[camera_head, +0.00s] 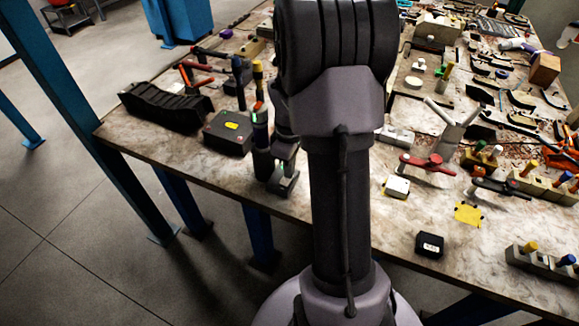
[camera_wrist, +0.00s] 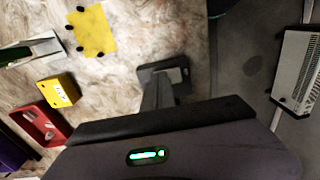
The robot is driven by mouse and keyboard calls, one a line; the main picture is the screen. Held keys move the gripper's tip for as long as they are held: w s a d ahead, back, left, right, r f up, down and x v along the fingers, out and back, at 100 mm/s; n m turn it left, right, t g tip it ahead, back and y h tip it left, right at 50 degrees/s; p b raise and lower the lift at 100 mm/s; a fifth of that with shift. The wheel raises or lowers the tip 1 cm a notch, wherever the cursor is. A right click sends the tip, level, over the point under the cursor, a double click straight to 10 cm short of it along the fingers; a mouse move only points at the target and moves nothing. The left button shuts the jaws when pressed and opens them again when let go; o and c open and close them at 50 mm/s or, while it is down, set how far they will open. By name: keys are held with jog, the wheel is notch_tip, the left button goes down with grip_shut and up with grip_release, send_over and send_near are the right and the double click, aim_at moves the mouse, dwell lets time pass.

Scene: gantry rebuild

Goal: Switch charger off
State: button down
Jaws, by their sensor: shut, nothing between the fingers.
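A dark flat box (camera_head: 228,132) with a yellow oval mark and small red and green spots lies near the left front edge of the table. It is probably the charger; I cannot read its switch. My gripper (camera_head: 284,183) points down to the right of this box, apart from it, near the table's front edge. Its fingers are shut and empty. In the wrist view the closed fingertips (camera_wrist: 165,77) show above the dark hand, which carries a green light.
A black ribbed case (camera_head: 165,106) lies left of the dark box. A small black box (camera_head: 430,244), a yellow patch (camera_head: 467,213) and a red-handled tool (camera_head: 428,163) lie to the right. Tools crowd the back. My arm hides the table's middle.

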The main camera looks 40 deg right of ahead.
jog(key=shift+r+p, duration=0.15)
jog(key=shift+p, duration=0.7)
jog(key=shift+d+f+b, duration=0.1)
jog(key=shift+f+b, duration=0.25)
jog(key=shift+s+a+r, duration=0.15)
jog(key=shift+a, duration=0.25)
jog(key=shift+s+a+r, duration=0.15)
jog(key=shift+a, duration=0.25)
